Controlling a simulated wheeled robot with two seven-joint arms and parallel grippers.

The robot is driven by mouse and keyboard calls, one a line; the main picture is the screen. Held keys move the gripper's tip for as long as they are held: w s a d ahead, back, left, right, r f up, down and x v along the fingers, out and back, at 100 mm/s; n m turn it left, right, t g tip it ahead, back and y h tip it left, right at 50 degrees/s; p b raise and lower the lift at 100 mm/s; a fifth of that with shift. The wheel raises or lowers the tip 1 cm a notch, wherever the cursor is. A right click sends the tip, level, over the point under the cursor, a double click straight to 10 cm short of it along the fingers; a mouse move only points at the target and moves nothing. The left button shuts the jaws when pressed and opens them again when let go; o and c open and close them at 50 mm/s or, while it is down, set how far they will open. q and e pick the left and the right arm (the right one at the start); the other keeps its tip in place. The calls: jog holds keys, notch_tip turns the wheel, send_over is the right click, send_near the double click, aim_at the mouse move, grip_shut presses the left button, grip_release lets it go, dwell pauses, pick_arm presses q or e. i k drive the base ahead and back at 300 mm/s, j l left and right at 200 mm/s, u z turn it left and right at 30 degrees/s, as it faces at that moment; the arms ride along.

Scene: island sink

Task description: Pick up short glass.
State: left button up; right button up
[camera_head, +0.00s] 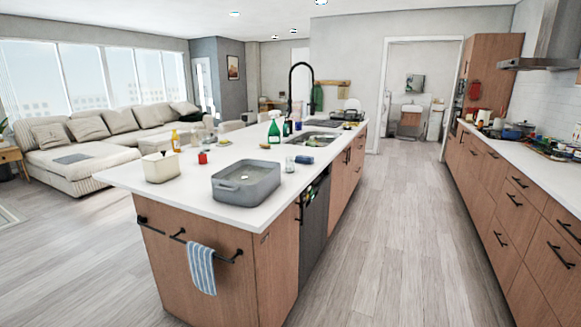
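A small bluish, glass-like item (290,164) stands on the white island counter (215,207), behind and to the right of a grey tub. It may be the short glass, but it is too small to tell for sure. Neither of my grippers is in view.
The grey tub (232,194) stands near the island's front edge. A beige box (160,167), a red item (202,158) and a green spray bottle (274,130) are also on the island. A striped towel (201,268) hangs in front. The floor aisle (400,220) to the right is clear.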

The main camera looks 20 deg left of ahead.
aim_at(289, 161)
jog(key=i+u, duration=0.2)
jog(key=u, duration=0.15)
jog(key=i+l+u, duration=0.2)
jog(key=u, duration=0.15)
